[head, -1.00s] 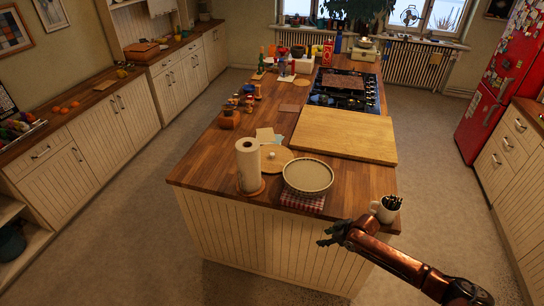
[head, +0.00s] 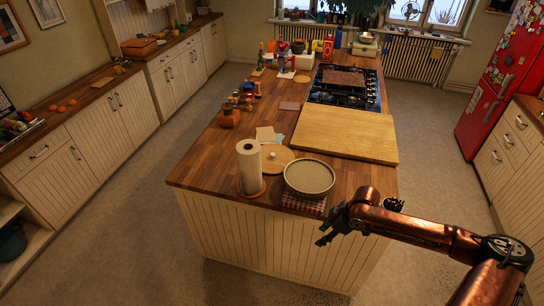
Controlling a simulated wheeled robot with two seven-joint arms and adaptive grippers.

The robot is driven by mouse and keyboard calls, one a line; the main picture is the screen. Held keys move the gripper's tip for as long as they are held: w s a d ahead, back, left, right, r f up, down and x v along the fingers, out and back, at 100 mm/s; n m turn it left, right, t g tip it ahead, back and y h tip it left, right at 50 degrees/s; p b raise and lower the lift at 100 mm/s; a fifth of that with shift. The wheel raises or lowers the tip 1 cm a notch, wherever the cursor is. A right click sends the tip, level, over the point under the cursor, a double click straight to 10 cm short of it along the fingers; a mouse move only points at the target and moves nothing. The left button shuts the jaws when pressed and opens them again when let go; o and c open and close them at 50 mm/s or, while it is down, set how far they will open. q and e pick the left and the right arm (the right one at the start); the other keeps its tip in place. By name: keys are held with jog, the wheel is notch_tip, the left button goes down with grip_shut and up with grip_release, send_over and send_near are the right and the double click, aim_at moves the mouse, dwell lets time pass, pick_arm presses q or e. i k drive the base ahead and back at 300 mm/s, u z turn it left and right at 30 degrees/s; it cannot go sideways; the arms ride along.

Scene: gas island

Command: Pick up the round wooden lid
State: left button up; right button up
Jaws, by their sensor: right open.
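The round wooden lid (head: 283,164) with a pale knob on top lies on the wooden island top, behind the paper towel roll and the round dish. Its front edge is partly hidden by them. My right gripper (head: 325,234) is open and empty at the near right edge of the island, in front of and to the right of the dish. It is well apart from the lid. My left gripper is out of view.
A paper towel roll (head: 249,167) stands upright left of the lid. A round dish (head: 309,176) sits on a checked cloth (head: 303,204) in front of it. A large cutting board (head: 338,133) lies behind right, before the gas hob (head: 345,91). My right arm mostly hides a mug of dark items.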

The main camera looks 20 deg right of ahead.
aim_at(274, 158)
jog(key=i, duration=1.85)
